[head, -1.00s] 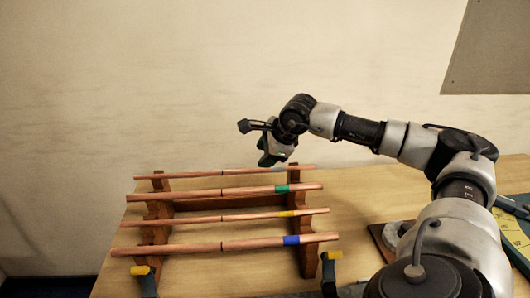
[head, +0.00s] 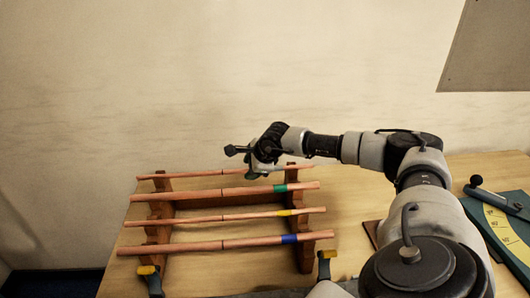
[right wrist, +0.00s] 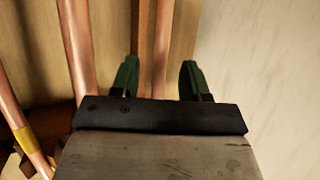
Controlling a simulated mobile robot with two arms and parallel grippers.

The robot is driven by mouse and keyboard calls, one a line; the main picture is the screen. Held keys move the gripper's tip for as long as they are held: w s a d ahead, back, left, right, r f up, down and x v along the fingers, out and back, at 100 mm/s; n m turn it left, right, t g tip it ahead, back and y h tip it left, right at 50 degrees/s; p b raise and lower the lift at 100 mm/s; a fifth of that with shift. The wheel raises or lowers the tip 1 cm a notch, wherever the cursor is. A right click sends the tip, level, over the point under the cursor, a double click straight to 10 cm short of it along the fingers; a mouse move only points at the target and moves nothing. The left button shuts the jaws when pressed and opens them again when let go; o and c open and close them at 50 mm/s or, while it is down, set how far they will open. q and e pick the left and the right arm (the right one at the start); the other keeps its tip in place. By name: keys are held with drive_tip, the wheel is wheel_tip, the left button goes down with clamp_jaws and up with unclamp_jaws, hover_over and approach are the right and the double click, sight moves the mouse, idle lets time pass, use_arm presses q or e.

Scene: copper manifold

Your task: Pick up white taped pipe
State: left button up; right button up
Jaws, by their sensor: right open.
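Several copper pipes lie across a brown wooden rack, most with a coloured tape band. The gripper is open above the right half of this pipe. In the right wrist view, its two green fingers (right wrist: 159,80) are apart, with a copper pipe (right wrist: 162,45) running between them. I cannot tell how far below the fingertips the pipe is. My left gripper is not in view.
In front lie the green-banded pipe (head: 230,191), yellow-banded pipe (head: 190,220) and blue-banded pipe (head: 200,246). Yellow-tipped clamps (head: 148,270) stand at the table's front. A green tool with a yellow scale (head: 500,225) is at right. The wall is close behind the rack.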

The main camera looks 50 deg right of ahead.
drive_tip(key=shift+f, duration=0.15)
drive_tip(key=shift+c, duration=0.3)
clamp_jaws()
idle(1.0)
